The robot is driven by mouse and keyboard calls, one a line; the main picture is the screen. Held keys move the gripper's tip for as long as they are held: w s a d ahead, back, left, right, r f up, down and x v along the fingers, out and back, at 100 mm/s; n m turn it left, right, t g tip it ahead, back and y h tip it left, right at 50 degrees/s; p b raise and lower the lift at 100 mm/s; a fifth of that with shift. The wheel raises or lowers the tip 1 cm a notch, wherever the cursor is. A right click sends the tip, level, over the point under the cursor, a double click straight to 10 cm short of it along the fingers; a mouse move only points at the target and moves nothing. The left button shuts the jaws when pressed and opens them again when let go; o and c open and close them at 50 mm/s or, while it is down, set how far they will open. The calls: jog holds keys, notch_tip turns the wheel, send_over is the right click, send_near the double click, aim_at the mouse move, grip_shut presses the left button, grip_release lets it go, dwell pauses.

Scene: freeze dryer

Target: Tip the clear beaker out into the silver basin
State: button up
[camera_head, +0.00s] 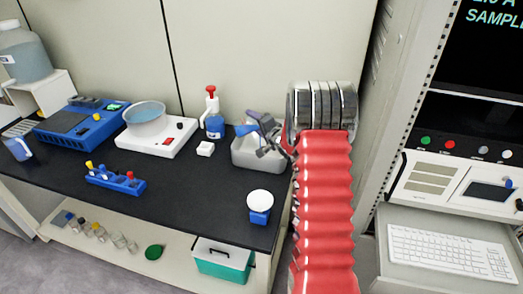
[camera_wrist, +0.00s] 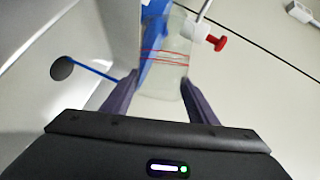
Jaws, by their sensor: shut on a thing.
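The clear beaker (camera_wrist: 168,78) with red line marks is between the two dark fingers of my gripper (camera_wrist: 163,92) in the wrist view; the gripper is shut on it. In the head view my gripper (camera_head: 265,138) is over the silver basin (camera_head: 246,159) at the table's right end, and the beaker is hard to make out there. The basin's inside (camera_wrist: 40,110) fills the left of the wrist view, with a dark round drain and a thin blue rod or stream.
A blue rack (camera_head: 116,180) and a white-topped blue stand (camera_head: 260,208) are nearer. The mid-table is clear.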

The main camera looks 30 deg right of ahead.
jog(key=shift+s+d+f+m+y, duration=0.3)
jog(key=shift+d+f+m, duration=0.3)
jog(key=shift+d, duration=0.15)
dwell(0.8)
jog(key=shift+d+r+m+t, duration=0.2)
jog(key=shift+m+t, duration=0.2)
jog(key=shift+m, duration=0.3)
dwell(0.8)
jog(key=shift+d+r+m, duration=0.2)
jog(key=shift+r+m, duration=0.4)
jog(key=shift+r, duration=0.05)
dwell(0.3)
jog(key=shift+a+f+n, duration=0.3)
jog(key=shift+f+n, duration=0.4)
jog(key=shift+w+a+n, duration=0.1)
jog(key=shift+a+n, duration=0.05)
jog(key=shift+n, duration=0.25)
jog(key=shift+w+a+r+n+g, duration=0.25)
jog(key=shift+a+r+n+g, duration=0.25)
jog(key=shift+a+n, duration=0.35)
jog(key=shift+d, duration=0.1)
jog(key=shift+r+h, duration=0.1)
jog(key=shift+h, duration=0.3)
